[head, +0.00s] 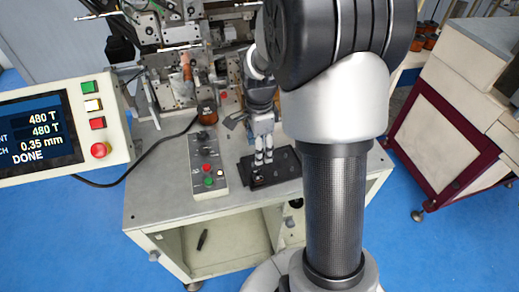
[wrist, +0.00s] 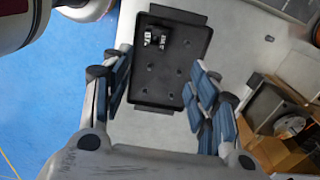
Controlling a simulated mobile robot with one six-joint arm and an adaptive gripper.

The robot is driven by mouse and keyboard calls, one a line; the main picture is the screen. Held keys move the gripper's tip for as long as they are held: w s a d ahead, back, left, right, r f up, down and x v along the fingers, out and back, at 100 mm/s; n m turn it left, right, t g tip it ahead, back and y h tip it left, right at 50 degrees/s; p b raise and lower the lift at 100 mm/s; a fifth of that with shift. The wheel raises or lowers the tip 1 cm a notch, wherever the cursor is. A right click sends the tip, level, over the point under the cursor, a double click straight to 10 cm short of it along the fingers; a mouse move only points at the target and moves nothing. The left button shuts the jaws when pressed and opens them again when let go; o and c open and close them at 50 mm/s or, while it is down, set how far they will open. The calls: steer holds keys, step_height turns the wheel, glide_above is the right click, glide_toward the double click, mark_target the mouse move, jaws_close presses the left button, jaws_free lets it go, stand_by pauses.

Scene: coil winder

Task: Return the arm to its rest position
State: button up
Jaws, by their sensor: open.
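My gripper (head: 263,157) points down over the black tray (head: 286,166) at the right front of the grey machine table. My arm comes down from the upper right of the head view and hides part of the table. In the wrist view my gripper (wrist: 161,76) has its blue-padded fingers spread wide, with nothing between them. The tray (wrist: 168,88) lies beyond the fingertips. A small black piece with white lettering (wrist: 157,38) sits at the tray's far end, apart from the fingers.
The coil winder (head: 185,70) stands at the table's back. A control box (head: 208,165) with buttons is left of the tray. The display panel (head: 40,130) at left reads DONE. A maroon-framed cabinet (head: 440,125) stands right. Blue floor (head: 60,235) is clear at front left.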

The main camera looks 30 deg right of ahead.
stand_by(0.4)
steer(key=s+a+r+n+t+b, duration=0.2)
steer(key=s+a+r+n, duration=0.7)
steer(key=r+n, duration=0.1)
steer(key=s+a+r+n+t+b, duration=0.1)
steer(key=s+a+n, duration=0.3)
steer(key=s+n, duration=0.6)
steer(key=shift+s+r+n+t+b, duration=0.2)
steer(key=shift+s+n+t+b, duration=0.1)
steer(key=shift+t+b, duration=0.4)
